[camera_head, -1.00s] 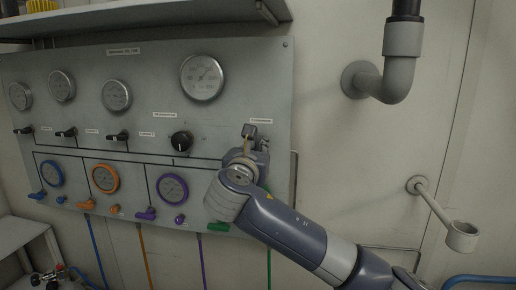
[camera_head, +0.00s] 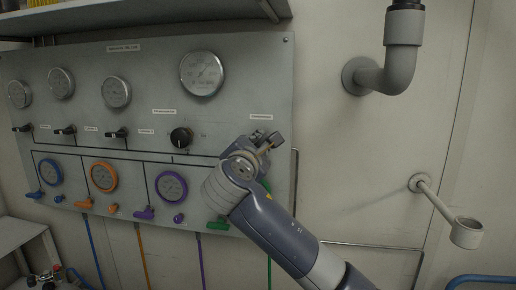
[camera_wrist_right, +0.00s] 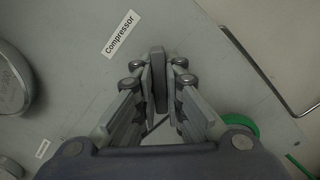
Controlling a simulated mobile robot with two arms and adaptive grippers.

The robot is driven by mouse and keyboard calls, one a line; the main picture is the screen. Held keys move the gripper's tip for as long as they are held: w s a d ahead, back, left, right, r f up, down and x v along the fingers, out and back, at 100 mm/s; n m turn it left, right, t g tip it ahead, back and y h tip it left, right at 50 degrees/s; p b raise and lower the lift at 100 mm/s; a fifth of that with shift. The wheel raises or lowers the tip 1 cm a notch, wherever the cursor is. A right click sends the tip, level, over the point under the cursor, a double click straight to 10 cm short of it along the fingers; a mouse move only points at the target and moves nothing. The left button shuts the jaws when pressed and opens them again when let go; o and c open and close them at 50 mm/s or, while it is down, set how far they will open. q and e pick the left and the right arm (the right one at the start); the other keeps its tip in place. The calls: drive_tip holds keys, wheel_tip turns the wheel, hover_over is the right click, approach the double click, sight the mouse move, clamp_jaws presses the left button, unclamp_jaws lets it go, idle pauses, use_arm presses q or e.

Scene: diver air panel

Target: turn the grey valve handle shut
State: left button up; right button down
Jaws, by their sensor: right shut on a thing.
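The grey valve handle (camera_wrist_right: 158,68) shows in the right wrist view, beside the "Compressor" label (camera_wrist_right: 120,34) on the panel. It stands upright in that picture, between the two fingers. My right gripper (camera_wrist_right: 160,88) is shut on it, with a finger pad along each side. In the head view my right gripper (camera_head: 267,140) is at the right part of the panel (camera_head: 225,125), below the small label there. The gripper and wrist hide most of the handle and its mount in that view. My left gripper is not in view.
Several gauges and dark knobs fill the panel to the left, including a black knob (camera_head: 181,138). A green handle (camera_head: 217,224) is just below my wrist. A grey pipe elbow (camera_head: 385,80) and a cup-ended arm (camera_head: 466,233) stick out from the wall at right.

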drive_tip(key=m+b, duration=0.1)
drive_tip(key=m, duration=0.4)
drive_tip(key=shift+f+b, duration=0.1)
drive_tip(key=shift+b, duration=0.2)
drive_tip(key=shift+m+b, duration=0.4)
drive_tip(key=shift+m, duration=1.4)
drive_tip(key=c, duration=1.7)
unclamp_jaws()
drive_tip(key=shift+s, duration=0.1)
drive_tip(key=s, duration=0.4)
drive_tip(key=s+a, duration=0.1)
drive_tip(key=s, duration=0.2)
drive_tip(key=s+a, duration=0.1)
drive_tip(key=s, duration=0.3)
drive_tip(key=shift+s+a, duration=0.15)
drive_tip(key=shift+s, duration=0.15)
